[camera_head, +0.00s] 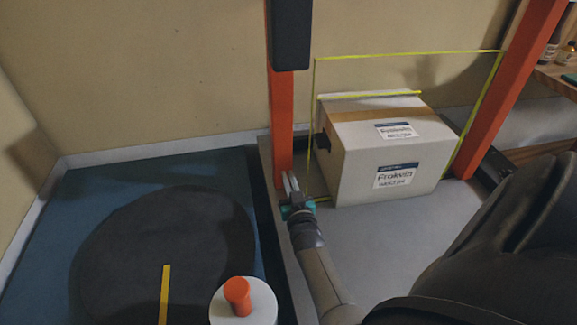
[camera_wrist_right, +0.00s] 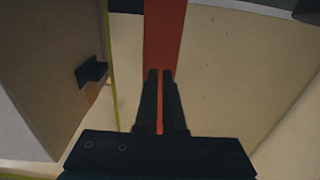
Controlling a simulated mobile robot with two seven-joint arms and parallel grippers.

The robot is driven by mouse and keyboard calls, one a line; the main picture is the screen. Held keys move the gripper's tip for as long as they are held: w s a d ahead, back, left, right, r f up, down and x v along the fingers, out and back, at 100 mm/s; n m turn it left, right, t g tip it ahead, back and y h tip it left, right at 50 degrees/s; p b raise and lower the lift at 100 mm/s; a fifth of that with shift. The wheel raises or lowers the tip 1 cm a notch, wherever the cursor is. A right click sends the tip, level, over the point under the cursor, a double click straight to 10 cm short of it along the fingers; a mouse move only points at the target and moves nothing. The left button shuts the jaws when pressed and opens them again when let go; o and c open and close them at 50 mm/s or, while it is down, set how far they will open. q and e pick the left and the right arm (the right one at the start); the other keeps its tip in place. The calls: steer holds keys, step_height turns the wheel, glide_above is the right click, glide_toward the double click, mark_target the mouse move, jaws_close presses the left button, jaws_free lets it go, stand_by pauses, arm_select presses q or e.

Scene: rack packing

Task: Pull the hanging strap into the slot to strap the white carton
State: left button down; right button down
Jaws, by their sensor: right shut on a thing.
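The white carton (camera_head: 355,165), with a tan tape band and labels, stands on the grey platform. A thin yellow strap (camera_head: 410,55) forms a tall loop around it, well above its top. The strap's left run (camera_head: 312,100) hangs between the orange post and the carton, and also shows in the right wrist view (camera_wrist_right: 110,60). My right gripper (camera_head: 290,183) is low beside the post's foot, left of the carton. It is shut on a thin thing; a narrow orange line shows between its fingers (camera_wrist_right: 160,105). I cannot tell what it is. My left gripper is out of view.
Orange posts stand left (camera_head: 282,120) and right (camera_head: 515,85) of the carton. A dark block (camera_wrist_right: 92,72) sticks out from the carton's side. A dark round plate (camera_head: 150,250) lies at left, near a white disc with an orange knob (camera_head: 238,293).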

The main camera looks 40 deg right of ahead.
stand_by(0.3)
steer(key=c, duration=1)
jaws_free()
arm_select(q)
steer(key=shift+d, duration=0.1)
